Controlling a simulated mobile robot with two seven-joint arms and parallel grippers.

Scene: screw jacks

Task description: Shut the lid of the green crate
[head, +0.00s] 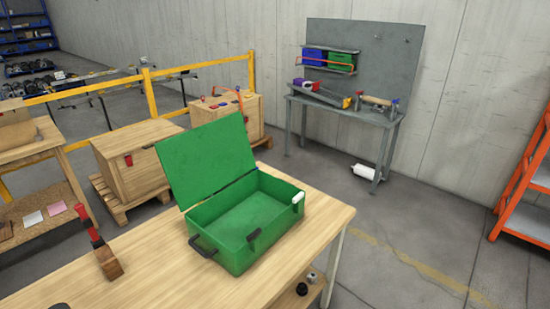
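The green crate (232,248) stands on the near wooden table (145,275). Its lid (207,160) is open, raised and leaning back from the hinge along the crate's far left edge. The inside of the crate (245,215) looks empty. A dark handle (203,247) is on its near left side. A dark latch (253,236) and a white piece (298,197) sit on its front right rim. Neither of my grippers can be made out in this view.
A red and black handled tool with a wooden part (105,256) is on the table left of the crate. A small dark object (58,306) is cut off at the bottom edge. Wooden crates (138,160) and a grey workbench (350,110) stand behind. The table's front left is mostly clear.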

